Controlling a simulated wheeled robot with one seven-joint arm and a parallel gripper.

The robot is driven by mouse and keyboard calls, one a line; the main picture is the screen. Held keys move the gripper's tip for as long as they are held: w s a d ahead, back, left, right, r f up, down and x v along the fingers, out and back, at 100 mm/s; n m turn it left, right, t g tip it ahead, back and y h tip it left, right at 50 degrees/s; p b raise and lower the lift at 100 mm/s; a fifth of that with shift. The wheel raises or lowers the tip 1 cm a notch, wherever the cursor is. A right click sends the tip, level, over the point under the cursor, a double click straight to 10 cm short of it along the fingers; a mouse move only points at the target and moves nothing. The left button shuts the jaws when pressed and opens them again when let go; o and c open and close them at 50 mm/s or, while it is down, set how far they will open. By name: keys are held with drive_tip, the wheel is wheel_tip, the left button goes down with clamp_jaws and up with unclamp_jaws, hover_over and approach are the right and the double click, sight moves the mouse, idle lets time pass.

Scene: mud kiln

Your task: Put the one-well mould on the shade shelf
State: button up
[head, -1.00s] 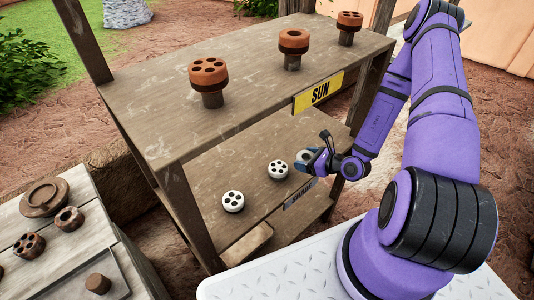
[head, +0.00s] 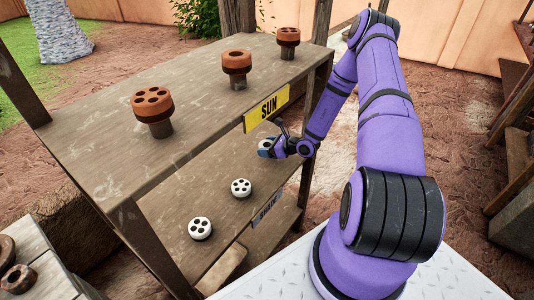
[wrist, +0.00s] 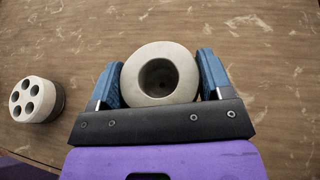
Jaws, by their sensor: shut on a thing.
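The one-well mould (wrist: 160,75) is a pale round block with a single hole. It sits between the blue fingers of my gripper (wrist: 160,82), which is shut on it. In the head view, my gripper (head: 268,148) is over the far part of the shade shelf (head: 178,208), the lower wooden shelf under the sun shelf. The mould (head: 269,142) is partly hidden there by the fingers. Whether it touches the shelf boards or hangs just above them, I cannot tell.
Two pale several-holed moulds (head: 241,188) (head: 200,228) stand on the shade shelf, nearer than my gripper. One also shows left of my gripper in the wrist view (wrist: 37,99). The sun shelf (head: 190,95) overhead carries three brown moulds on posts. The far boards look clear.

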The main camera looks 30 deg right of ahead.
drive_tip(key=shift+f, duration=1.6)
drive_tip(key=o, duration=1.1)
drive_tip(key=shift+f, duration=0.15)
drive_tip(key=shift+s+d+r, duration=0.1)
drive_tip(key=shift+s+r, duration=0.1)
drive_tip(key=v, duration=1.1)
drive_tip(key=shift+s+d+r, duration=0.1)
drive_tip(key=shift+s, duration=0.15)
drive_tip(key=shift+r, duration=0.1)
